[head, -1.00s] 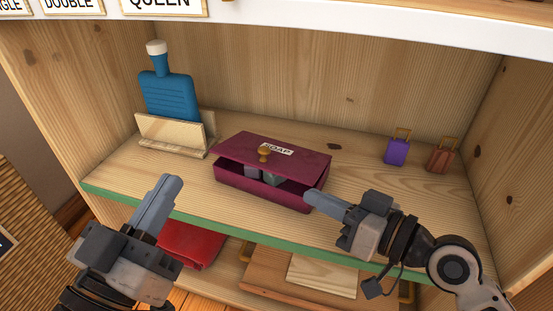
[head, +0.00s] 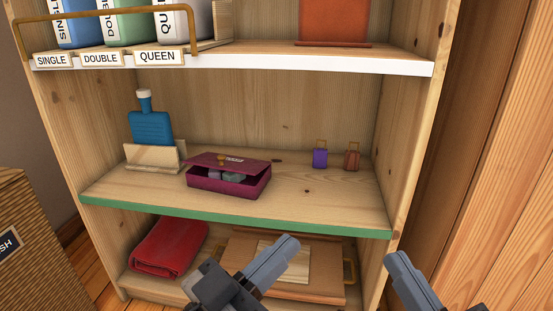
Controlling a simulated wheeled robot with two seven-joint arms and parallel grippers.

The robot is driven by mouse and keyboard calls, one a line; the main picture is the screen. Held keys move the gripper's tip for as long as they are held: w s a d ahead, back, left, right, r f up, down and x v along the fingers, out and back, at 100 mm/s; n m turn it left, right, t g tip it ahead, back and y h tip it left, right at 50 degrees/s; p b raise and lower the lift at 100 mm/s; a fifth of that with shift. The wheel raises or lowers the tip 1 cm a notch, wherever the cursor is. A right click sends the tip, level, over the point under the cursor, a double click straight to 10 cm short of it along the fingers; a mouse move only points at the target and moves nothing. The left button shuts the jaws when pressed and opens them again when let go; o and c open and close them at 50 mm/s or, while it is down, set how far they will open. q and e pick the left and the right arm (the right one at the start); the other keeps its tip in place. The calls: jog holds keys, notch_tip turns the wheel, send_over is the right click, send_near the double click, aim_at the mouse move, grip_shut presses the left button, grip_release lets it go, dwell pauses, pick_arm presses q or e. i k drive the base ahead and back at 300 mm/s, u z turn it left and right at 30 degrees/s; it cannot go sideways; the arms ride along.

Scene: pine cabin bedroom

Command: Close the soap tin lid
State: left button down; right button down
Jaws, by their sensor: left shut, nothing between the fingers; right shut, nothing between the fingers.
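The maroon soap tin (head: 228,182) stands on the middle shelf with the green front edge. Its lid (head: 240,165), with a label and a brass knob (head: 221,159), is partly raised, leaving a gap at the front. Grey items show inside the gap. My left gripper (head: 289,244) is shut and empty, low in front of the shelves and apart from the tin. My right gripper (head: 397,258) is shut and empty at the lower right, in front of the cabinet's right side, well away from the tin.
A blue bottle (head: 150,128) stands behind a wooden holder (head: 152,157) left of the tin. Small purple (head: 320,158) and brown (head: 352,160) suitcases stand at the right. The white-edged shelf (head: 300,67) is above. Red folded cloth (head: 168,248) and a wooden tray (head: 330,291) lie below.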

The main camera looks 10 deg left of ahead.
aim_at(228, 158)
jog(key=z, duration=0.3)
jog(key=i, duration=0.65)
jog(key=u, duration=0.7)
jog(key=i, duration=0.45)
jog(key=u, duration=0.5)
